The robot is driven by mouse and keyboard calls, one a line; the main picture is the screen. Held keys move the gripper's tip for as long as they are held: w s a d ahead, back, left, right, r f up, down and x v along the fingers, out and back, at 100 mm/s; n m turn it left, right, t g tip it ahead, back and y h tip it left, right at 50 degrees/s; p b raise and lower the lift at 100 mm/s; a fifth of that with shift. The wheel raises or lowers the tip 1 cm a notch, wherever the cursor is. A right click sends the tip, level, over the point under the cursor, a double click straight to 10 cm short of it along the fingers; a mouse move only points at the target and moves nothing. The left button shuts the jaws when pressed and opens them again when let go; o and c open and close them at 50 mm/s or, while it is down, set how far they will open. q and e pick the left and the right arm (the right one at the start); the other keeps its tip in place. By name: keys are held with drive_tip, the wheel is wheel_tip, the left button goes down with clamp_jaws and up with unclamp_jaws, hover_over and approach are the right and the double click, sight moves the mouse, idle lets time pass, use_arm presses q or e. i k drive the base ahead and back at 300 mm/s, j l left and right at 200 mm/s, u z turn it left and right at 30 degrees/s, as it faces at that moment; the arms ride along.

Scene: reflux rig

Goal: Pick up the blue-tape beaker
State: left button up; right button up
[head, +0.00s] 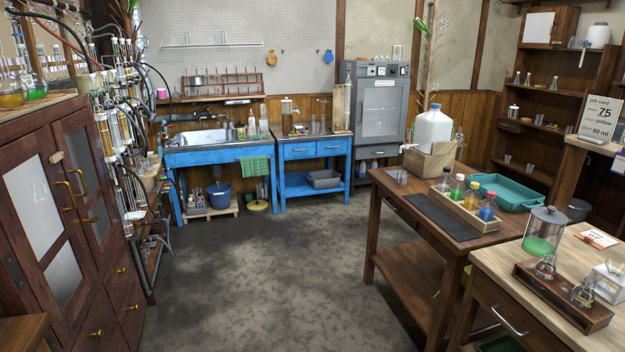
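I cannot pick out a beaker with blue tape for certain; any tape is too small to tell. More small glassware (507,158) stands on the right wall shelves, and tall clear vessels (321,118) stand on the blue bench. A blue-filled bottle (487,209) sits in the wooden tray with other coloured bottles. Neither of my grippers is in view.
A teal tray (508,193) and a large white jug (432,132) are on the brown table. A pale-topped bench (500,262) with a green-filled jar (544,232) is at the right front. Cabinets (62,215) line the left. The grey floor (255,275) between is clear.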

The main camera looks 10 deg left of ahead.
sight(255, 130)
drive_tip(key=i+u, duration=0.2)
drive_tip(key=i, duration=5.4)
